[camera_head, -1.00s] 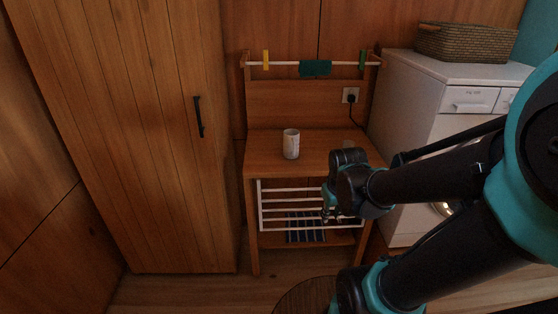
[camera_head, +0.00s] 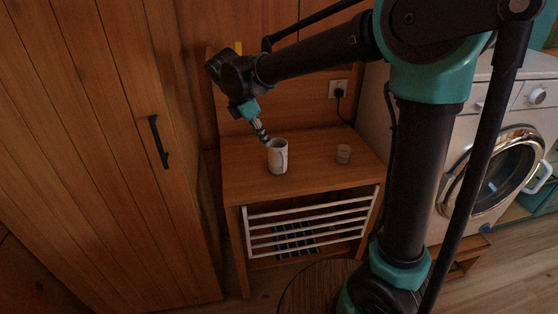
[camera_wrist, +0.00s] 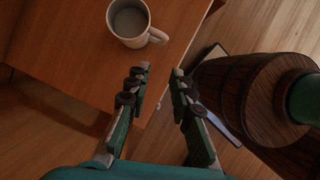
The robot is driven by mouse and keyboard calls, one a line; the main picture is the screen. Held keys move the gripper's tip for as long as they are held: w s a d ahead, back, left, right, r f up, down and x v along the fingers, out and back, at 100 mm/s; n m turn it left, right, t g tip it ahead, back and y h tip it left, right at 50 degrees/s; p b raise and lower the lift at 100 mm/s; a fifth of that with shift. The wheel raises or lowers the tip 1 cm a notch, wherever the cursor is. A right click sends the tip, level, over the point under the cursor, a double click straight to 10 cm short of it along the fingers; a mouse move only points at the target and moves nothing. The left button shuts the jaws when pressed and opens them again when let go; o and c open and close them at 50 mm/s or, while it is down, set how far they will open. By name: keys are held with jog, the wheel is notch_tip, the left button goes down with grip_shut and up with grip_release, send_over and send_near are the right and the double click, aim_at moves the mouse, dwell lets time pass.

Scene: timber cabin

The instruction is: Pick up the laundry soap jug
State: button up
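A white, mug-like jug (camera_head: 278,157) with a side handle stands upright on the wooden table. It is the only jug-shaped thing I see; no label naming it laundry soap is readable. In the wrist view the jug (camera_wrist: 128,22) shows from above at the top, its handle toward the right and its inside pale. My gripper (camera_wrist: 158,78) is open, with nothing between its fingers. The jug lies beyond the fingertips, slightly left of the gap. In the head view my gripper (camera_head: 263,136) is just above and left of the jug's rim, apparently apart from it.
A white rack (camera_head: 310,226) hangs at the table's front. A tall wooden cabinet (camera_head: 100,150) is at left, a washing machine (camera_head: 500,165) at right. The tabletop is otherwise clear.

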send_near(282, 171)
notch_tip(282, 171, down, 2)
jog(key=shift+w+d+f, duration=0.35)
jog(key=shift+d+f, duration=0.2)
jog(key=shift+f, duration=0.25)
jog(key=shift+w+d+f, duration=0.35)
jog(key=shift+d+f, duration=0.25)
jog(key=shift+f, duration=0.15)
jog(key=shift+w+d+f, duration=0.35)
jog(key=shift+d+f, duration=0.2)
jog(key=shift+f, duration=0.25)
grip_shut()
